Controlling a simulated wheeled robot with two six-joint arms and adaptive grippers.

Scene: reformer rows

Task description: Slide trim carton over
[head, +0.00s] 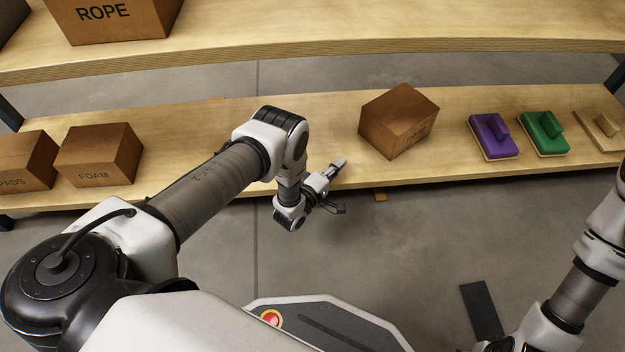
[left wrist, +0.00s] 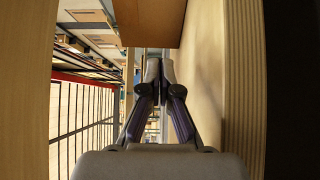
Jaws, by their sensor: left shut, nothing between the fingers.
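The trim carton (head: 392,115) is a brown box on the lower shelf, turned at an angle, with its lettered face toward me at the right. My left gripper (head: 340,180) is at the shelf's front edge, left of the carton and apart from it in the head view. In the left wrist view its fingers (left wrist: 163,75) are together with nothing between them. A brown box face (left wrist: 150,22), likely the trim carton, shows beyond the fingertips. My right arm is at the right edge of the head view; its gripper is out of frame.
The lower shelf (head: 340,110) is bare left of the carton. A foam carton (head: 98,155) and a pads carton (head: 27,160) stand at its left. The upper shelf (head: 330,28) holds a rope carton (head: 110,20).

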